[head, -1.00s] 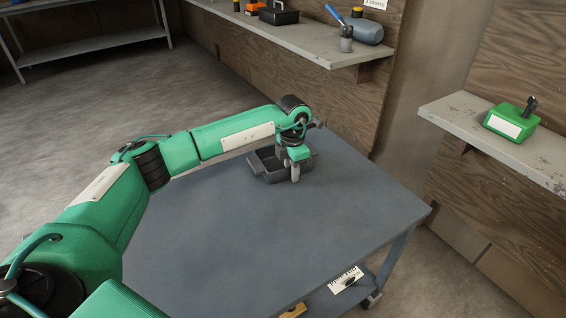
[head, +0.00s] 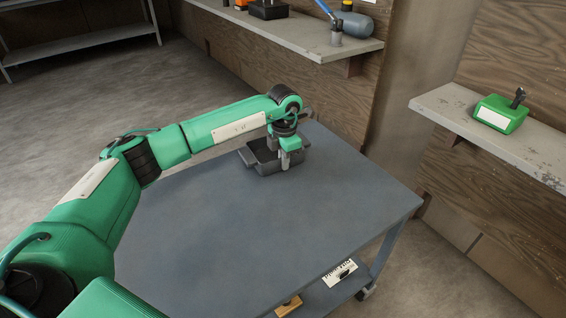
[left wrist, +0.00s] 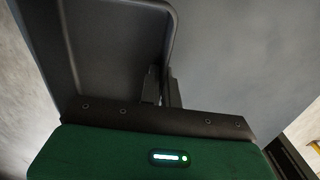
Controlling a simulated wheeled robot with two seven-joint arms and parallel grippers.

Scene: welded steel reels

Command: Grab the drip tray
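The drip tray (head: 264,168) is a dark grey, shallow open box on the cart top, near its far edge. In the left wrist view the drip tray (left wrist: 112,45) fills the upper left, with its rounded rim running down to my fingers. My left gripper (head: 285,161) points down at the tray's right side. In the left wrist view my left gripper (left wrist: 163,91) has one finger inside the tray wall and one outside, close together with the wall pinched between them. The fingertips' lower ends are hard to make out. My right gripper is out of view.
The blue-grey cart top (head: 270,230) is otherwise clear. A wall shelf (head: 320,48) behind holds a black bin, a grey cup and a blue-grey cylinder. A shelf (head: 450,110) at right holds a green box (head: 500,113). The cart's lower shelf holds a labelled item.

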